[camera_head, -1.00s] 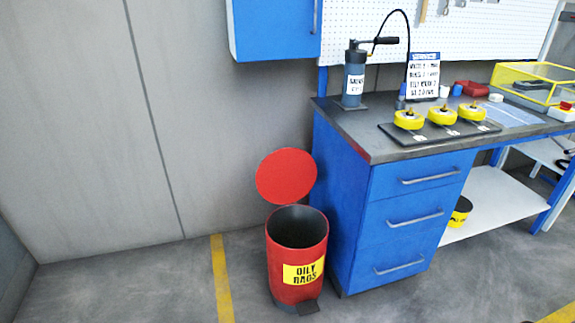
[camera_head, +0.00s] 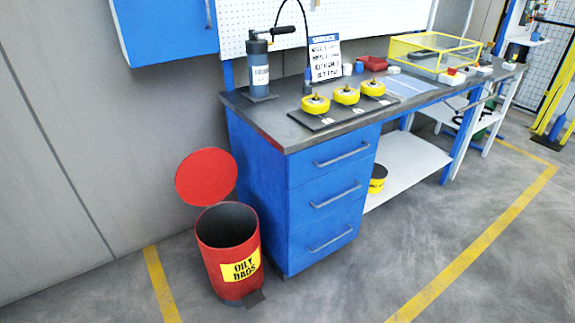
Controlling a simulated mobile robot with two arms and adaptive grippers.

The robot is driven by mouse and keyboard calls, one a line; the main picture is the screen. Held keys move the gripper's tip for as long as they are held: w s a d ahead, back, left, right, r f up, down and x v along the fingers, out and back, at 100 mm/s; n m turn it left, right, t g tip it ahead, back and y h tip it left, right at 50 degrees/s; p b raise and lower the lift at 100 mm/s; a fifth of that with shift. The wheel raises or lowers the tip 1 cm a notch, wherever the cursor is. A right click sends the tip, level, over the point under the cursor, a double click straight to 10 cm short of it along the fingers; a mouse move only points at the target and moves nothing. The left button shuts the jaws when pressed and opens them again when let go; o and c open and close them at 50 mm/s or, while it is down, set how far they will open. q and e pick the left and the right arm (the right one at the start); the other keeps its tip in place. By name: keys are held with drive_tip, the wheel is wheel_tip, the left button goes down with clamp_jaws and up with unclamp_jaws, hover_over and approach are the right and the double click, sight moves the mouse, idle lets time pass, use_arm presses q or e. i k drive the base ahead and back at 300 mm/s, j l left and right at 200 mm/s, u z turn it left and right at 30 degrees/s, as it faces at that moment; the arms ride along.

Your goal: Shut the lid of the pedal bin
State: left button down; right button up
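The red pedal bin (camera_head: 213,265) stands on the floor at the lower left, beside the left side of the blue workbench. A yellow label on its front reads "OILY RAGS". Its round red lid (camera_head: 206,177) stands open, tilted up behind the dark opening near the wall. A dark pedal (camera_head: 255,298) sticks out at the bin's foot. The inside looks dark and no contents can be made out. Neither of my grippers shows in the head view.
The blue drawer cabinet (camera_head: 325,205) of the workbench stands close to the bin's right. A blue wall cabinet (camera_head: 166,28) hangs above. The floor (camera_head: 330,295) in front is clear.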

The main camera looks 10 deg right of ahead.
sight(207, 176)
drive_tip(key=i+j+z, duration=0.25)
drive_tip(key=z, duration=0.15)
drive_tip(key=i+j+z, duration=0.2)
drive_tip(key=j+z, duration=0.15)
drive_tip(key=j, duration=0.15)
drive_tip(key=i+j+z, duration=0.1)
drive_tip(key=j+z, duration=0.3)
drive_tip(key=i+j+z, duration=0.1)
drive_tip(key=j+z, duration=0.25)
drive_tip(key=j, duration=0.15)
drive_tip(key=j+z, duration=0.4)
drive_tip(key=j, duration=0.1)
